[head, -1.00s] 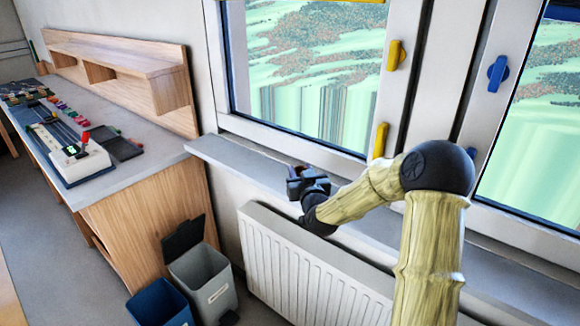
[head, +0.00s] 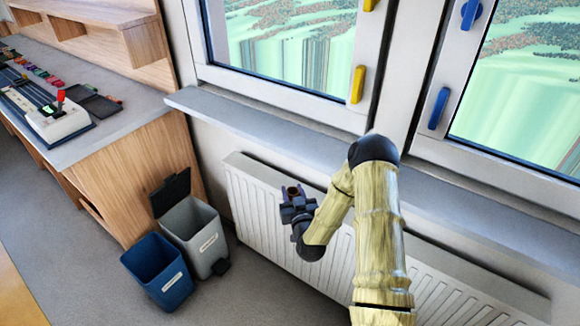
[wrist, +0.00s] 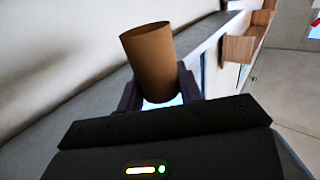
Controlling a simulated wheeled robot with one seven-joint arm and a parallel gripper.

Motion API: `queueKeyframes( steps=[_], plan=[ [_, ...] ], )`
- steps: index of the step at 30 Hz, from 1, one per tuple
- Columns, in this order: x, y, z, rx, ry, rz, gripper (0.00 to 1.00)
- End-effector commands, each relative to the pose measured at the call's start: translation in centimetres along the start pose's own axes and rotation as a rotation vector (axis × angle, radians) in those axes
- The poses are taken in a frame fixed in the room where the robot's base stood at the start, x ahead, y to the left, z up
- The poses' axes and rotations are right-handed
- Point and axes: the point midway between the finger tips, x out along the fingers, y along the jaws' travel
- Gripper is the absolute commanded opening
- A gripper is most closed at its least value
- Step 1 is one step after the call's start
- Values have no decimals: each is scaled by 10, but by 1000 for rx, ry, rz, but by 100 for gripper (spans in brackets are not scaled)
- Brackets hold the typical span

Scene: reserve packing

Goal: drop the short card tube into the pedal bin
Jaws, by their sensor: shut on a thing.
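My gripper (head: 296,206) is shut on the short card tube, a brown open-ended cylinder. The tube (wrist: 153,62) stands up between the two dark fingers in the wrist view, and its top (head: 291,190) shows small in the head view. The gripper is in front of the radiator, to the right of the bins and apart from them. The pedal bin (head: 197,237) is grey with a white label, a dark lid raised at its back and a dark pedal at its foot. Its mouth is open.
A blue open bin (head: 157,271) stands beside the grey bin, to its left and nearer. A wooden desk (head: 135,181) is behind the bins. A white radiator (head: 256,196) hangs below the grey windowsill (head: 262,123). The floor in front is clear.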

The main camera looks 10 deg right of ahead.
Motion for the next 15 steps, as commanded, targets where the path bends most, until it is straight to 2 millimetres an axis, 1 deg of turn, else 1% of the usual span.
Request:
queueKeyframes(
  steps=[1,3,6,7,9,15],
  plan=[
    [-8,-3,19,0,-8,-2,14],
    [-18,-3,40,-2,-9,0,14],
    [-32,-5,64,-3,-8,2,14],
    [-36,-5,69,-4,-8,2,14],
    [-43,-4,75,-5,-6,5,14],
    [-49,-4,77,-7,0,11,14]
  ],
)
